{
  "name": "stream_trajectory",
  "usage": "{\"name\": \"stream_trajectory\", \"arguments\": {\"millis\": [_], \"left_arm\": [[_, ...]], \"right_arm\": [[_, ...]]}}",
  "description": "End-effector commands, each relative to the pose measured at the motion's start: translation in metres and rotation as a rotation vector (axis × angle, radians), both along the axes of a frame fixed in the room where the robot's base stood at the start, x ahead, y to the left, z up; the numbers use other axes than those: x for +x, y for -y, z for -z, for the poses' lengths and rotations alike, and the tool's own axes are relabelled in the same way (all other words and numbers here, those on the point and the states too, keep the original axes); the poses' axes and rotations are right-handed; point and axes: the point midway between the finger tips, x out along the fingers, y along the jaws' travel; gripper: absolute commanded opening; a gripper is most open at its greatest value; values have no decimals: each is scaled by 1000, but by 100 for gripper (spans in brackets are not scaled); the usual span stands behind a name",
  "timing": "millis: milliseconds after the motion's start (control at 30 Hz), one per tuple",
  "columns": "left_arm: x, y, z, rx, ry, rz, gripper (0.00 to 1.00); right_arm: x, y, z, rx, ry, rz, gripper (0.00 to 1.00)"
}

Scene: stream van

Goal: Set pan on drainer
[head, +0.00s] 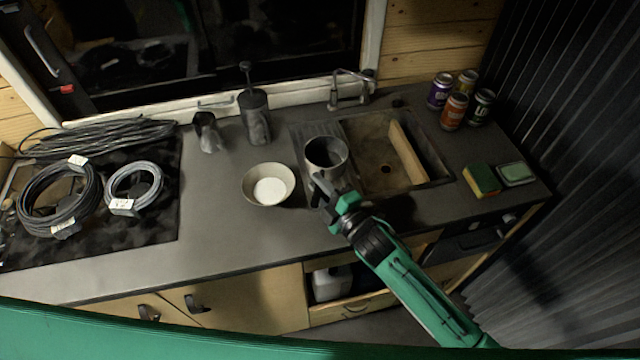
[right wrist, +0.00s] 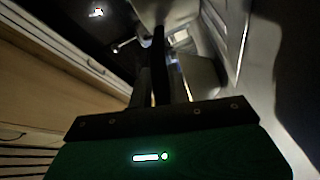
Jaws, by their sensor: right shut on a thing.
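The pan (head: 326,153), a small grey one with a light rim, is over the ribbed drainer (head: 301,139) beside the sink in the head view. It looks upright. I cannot tell whether its base touches the drainer, since the pan and my arm hide most of that area. My right gripper (head: 323,186) is shut on the pan's handle, on the near side of the pan. In the right wrist view the two dark fingers (right wrist: 160,82) are close together, and the view is dim. My left gripper is not in view.
The sink (head: 378,140) with a wooden board (head: 406,152) is right of the pan. A cream bowl (head: 269,185) stands close left. A dark pump bottle (head: 255,116) and the tap (head: 349,88) are behind. Cans (head: 454,111) and a sponge (head: 481,180) are farther right.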

Motion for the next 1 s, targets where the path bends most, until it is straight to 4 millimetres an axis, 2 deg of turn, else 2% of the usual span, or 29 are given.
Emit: {"name": "stream_trajectory", "arguments": {"millis": [267, 300, 367, 400, 733, 867, 1000], "left_arm": [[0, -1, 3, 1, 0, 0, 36], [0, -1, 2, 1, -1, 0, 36], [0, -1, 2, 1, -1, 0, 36], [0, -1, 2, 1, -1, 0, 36], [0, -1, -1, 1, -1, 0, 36], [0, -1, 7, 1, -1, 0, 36], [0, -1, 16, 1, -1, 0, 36]], "right_arm": [[0, 0, 3, 1, 1, 1, 0], [0, 0, 2, 0, 0, 0, 26], [0, 0, 2, 0, 0, 0, 38], [0, 0, 2, 0, 0, 0, 40], [0, 0, -3, 0, 0, 0, 40], [-12, 12, 3, -1, -2, 0, 40], [-33, 31, 6, -2, -3, 1, 40]]}}
